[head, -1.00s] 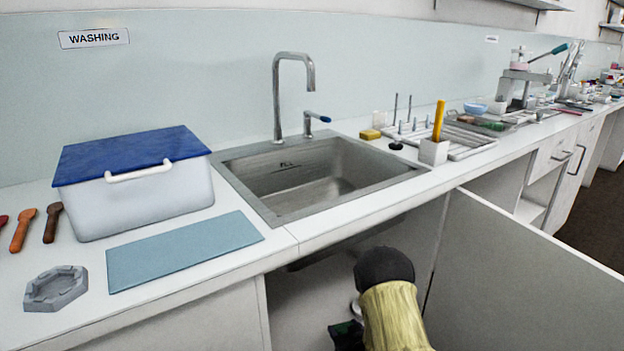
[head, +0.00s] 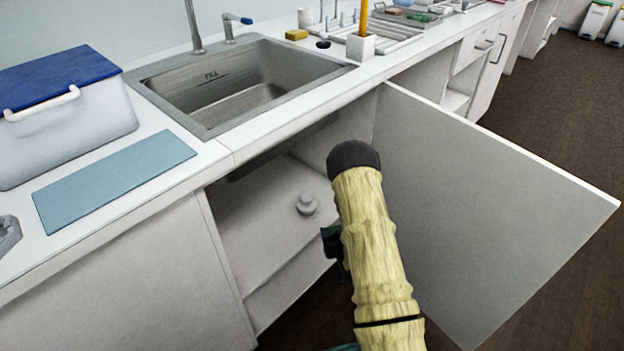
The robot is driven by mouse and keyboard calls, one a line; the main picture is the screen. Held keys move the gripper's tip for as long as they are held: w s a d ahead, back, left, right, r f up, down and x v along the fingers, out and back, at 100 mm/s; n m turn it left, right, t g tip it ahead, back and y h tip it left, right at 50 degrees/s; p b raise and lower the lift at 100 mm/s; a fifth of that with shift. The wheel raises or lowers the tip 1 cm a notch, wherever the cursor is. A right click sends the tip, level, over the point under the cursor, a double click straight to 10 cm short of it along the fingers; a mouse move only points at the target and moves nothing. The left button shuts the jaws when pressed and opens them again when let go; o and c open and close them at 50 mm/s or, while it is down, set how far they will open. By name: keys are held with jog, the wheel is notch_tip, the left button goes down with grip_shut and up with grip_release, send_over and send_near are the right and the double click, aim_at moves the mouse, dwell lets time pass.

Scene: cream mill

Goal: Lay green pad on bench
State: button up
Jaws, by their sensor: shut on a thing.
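In the head view, my gripper (head: 333,245) is mostly hidden behind my pale yellow arm, in front of the open cupboard under the sink. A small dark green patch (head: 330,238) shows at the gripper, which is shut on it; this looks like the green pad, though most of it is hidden. The white bench (head: 190,178) runs along the back, above and to the left of my gripper. A flat blue-green mat (head: 115,180) lies on the bench left of the sink.
An open cupboard door (head: 480,205) sticks out to the right of my arm. A small pale knob-like thing (head: 306,204) stands inside the cupboard. A steel sink (head: 245,85) is set in the bench. A blue-lidded tub (head: 60,125) stands at the left. Dark floor (head: 560,110) is clear at right.

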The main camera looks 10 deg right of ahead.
jog(key=s+a+r+p, duration=0.2)
jog(key=r+p, duration=1.4)
jog(key=p, duration=0.1)
jog(key=s+a+r+p, duration=0.2)
jog(key=s+r+p, duration=0.1)
jog(key=r+p, duration=1.4)
jog(key=s+a+r+p, duration=0.2)
jog(key=s+r+p, duration=0.1)
jog(key=r+p, duration=1.3)
jog(key=shift+s+a+r+p, duration=0.25)
jog(key=shift+a+r+p, duration=0.1)
jog(key=shift+p, duration=0.35)
